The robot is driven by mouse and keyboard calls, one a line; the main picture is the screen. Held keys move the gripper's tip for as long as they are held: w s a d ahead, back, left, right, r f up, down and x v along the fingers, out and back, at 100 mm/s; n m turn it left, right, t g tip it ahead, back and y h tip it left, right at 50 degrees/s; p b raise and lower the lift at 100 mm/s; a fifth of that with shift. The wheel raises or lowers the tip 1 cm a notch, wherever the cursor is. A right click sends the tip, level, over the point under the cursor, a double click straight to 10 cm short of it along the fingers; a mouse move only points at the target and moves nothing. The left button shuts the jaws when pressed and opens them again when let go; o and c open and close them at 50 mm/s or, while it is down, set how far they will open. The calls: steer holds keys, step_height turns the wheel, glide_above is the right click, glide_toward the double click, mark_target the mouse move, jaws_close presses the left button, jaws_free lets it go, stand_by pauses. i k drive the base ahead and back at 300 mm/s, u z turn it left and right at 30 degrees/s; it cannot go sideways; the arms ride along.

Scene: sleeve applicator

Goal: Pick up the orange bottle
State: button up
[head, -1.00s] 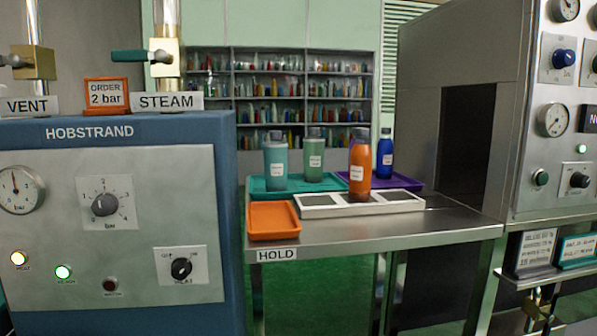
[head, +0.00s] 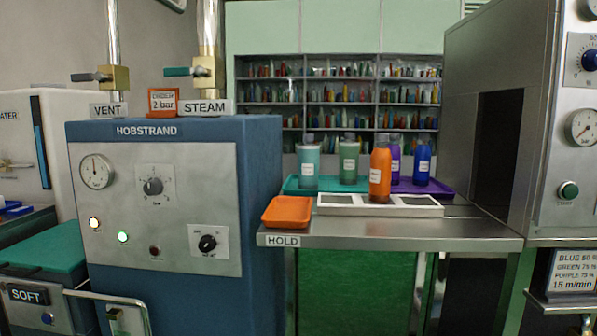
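The orange bottle (head: 380,172) stands upright in the head view, at the white rack (head: 334,208) with square openings on the steel table. It has a pale label on its front. It partly covers the purple bottle (head: 394,158) behind it. My gripper is not in view.
A teal bottle (head: 308,164) and a green bottle (head: 348,162) stand on a teal tray (head: 290,187). A blue bottle (head: 423,163) stands on a purple tray (head: 442,189). An empty orange tray (head: 287,212) lies left of the rack. The blue HOBSTRAND machine (head: 262,200) and a steel cabinet (head: 470,110) flank the table (head: 400,231).

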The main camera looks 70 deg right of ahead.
mark_target(382, 159)
steer(key=u, duration=0.5)
steer(key=k, duration=1.15)
steer(key=z, duration=0.55)
